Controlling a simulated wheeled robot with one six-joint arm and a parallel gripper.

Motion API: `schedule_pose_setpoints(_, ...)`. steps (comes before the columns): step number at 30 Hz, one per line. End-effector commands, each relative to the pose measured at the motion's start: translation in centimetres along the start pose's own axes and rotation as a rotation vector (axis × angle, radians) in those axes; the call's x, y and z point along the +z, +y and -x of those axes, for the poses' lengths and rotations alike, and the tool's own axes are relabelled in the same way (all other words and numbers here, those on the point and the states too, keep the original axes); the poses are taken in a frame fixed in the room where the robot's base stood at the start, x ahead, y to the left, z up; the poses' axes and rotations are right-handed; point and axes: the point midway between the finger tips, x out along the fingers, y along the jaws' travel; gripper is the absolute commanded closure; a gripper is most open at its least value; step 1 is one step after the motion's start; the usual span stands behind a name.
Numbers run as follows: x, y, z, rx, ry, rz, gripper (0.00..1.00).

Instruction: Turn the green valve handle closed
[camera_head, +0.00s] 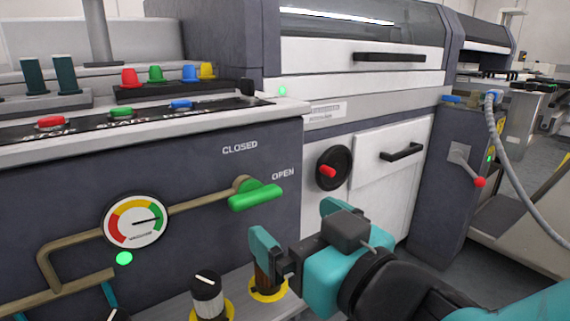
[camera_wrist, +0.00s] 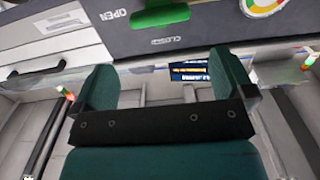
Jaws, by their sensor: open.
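The green valve handle (camera_head: 256,197) sits on the brass pipe (camera_head: 200,203) on the dark panel. It lies nearly level, its bar stretching right below the word OPEN; the word CLOSED is above and to the left. My gripper (camera_head: 300,228) is open and empty, below and to the right of the handle and apart from it. In the wrist view the handle (camera_wrist: 160,15) is at the top, beyond the two teal fingers (camera_wrist: 165,80), with nothing between them. The panel's lettering appears upside down there.
A round gauge (camera_head: 135,221) with a green lamp (camera_head: 124,258) is left of the handle. A black knob (camera_head: 207,295) stands on the ledge below, close to my gripper. A black handwheel (camera_head: 334,168) with a red grip is to the right. Colored buttons line the console above.

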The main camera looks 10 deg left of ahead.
Motion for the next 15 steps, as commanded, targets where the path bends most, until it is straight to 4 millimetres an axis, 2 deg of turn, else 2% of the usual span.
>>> schedule_pose_setpoints(5,-0.3,-0.1,-1.9,-0.005,-0.008,0.005,0.00)
schedule_pose_setpoints(9,-0.6,0.1,-4.9,0.000,-0.004,0.001,0.00)
schedule_pose_setpoints(15,-0.5,0.0,-8.1,-0.001,-0.002,0.000,0.00)
